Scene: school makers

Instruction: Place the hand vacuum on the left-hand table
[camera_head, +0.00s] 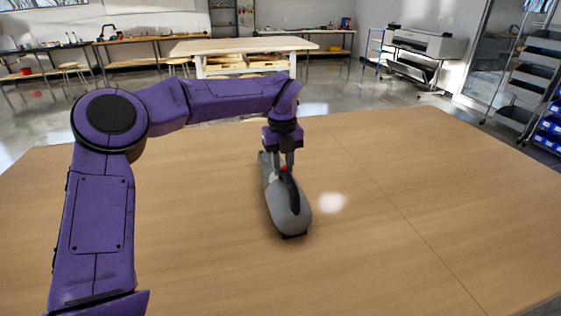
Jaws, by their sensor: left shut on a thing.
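The hand vacuum (291,214) is grey with a black handle and a small red spot. It is at the middle of the large wooden table (400,190) in front of me, lying lengthwise with its rounded end towards me. I cannot tell whether it rests on the table or is just above it. My left gripper (285,162) points down from above and is shut on the hand vacuum near its far part. The fingers partly hide the handle there. My right gripper is not in view.
The table top around the vacuum is clear. Beyond it stand a wooden workbench (245,45), long side benches (140,38) with tools, and stools (75,68). A large printer (428,43) stands at the back right, and a shelf rack with blue bins (548,128) at the right edge.

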